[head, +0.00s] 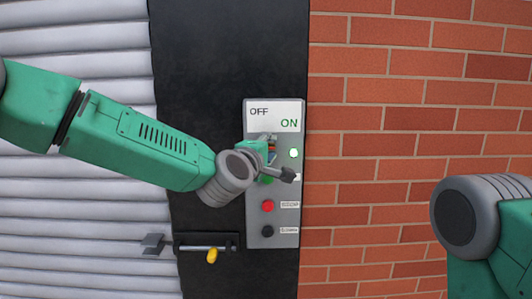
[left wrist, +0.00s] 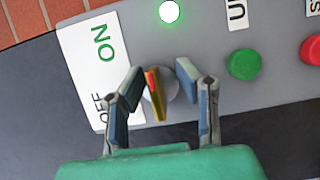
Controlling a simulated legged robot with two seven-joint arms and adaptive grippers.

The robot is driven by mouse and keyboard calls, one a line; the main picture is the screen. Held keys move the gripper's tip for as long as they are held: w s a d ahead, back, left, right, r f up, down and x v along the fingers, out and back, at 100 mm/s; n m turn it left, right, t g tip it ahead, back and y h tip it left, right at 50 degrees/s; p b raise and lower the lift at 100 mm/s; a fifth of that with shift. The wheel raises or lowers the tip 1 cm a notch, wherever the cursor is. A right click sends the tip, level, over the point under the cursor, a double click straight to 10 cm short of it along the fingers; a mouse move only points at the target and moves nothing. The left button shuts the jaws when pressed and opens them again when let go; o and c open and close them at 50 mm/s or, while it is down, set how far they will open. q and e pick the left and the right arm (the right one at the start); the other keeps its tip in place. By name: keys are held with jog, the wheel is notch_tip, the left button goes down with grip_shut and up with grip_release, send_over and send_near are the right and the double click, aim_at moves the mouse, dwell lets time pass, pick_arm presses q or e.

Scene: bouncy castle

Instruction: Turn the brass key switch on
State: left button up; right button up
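The brass key switch (left wrist: 155,96) shows in the left wrist view as a yellow and red handle on a round grey base. Its long side runs nearly up and down in that picture. My left gripper (left wrist: 160,82) is open, with one fingertip on each side of the key; the left fingertip is closer, and contact is unclear. In the head view my left gripper (head: 277,160) is at the grey panel (head: 258,215) and hides most of the key. The label plate (head: 274,114) reads OFF and ON. A round lamp (head: 293,153) glows green. My right gripper is out of view.
The panel also has a green button (left wrist: 243,64), a red button (head: 268,206) and a dark button (head: 268,231). A latch with a yellow piece (head: 212,256) is at lower left. A brick wall (head: 400,120) is right, a ribbed shutter (head: 75,200) left.

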pick_arm(q)
jog(key=v, duration=1.2)
jog(key=shift+w+f, duration=0.1)
jog(key=shift+w, duration=0.05)
jog(key=s+a+f+m+g+y+b, duration=0.1)
jog(key=s+a+f+m+g+b, duration=0.3)
jog(key=f, duration=1)
jog(key=s+a+f+m+g+y+b, duration=0.15)
jog(key=s+f, duration=0.35)
jog(key=f, duration=0.9)
jog(key=s+a+f+m+g+b, duration=0.25)
jog(key=s+f, duration=0.25)
jog(key=f, duration=0.9)
jog(key=s+a+f+m+g+y+b, duration=0.1)
jog(key=s+a+f+m+g+b, duration=0.1)
jog(key=s+a+f, duration=0.3)
jog(key=s+a+f+m+g+y+b, duration=0.1)
jog(key=s+a+f+m+g+b, duration=0.1)
jog(key=s+a+f, duration=0.4)
jog(key=s+a+f+m+g+y+b, duration=0.1)
jog(key=s+a+f+g, duration=0.3)
jog(key=s+f, duration=0.5)
jog(key=s+a+m+y, duration=0.1)
jog(key=s, duration=0.4)
jog(key=shift+a+b, duration=0.3)
jog(key=shift+b, duration=0.1)
jog(key=shift+w, duration=0.15)
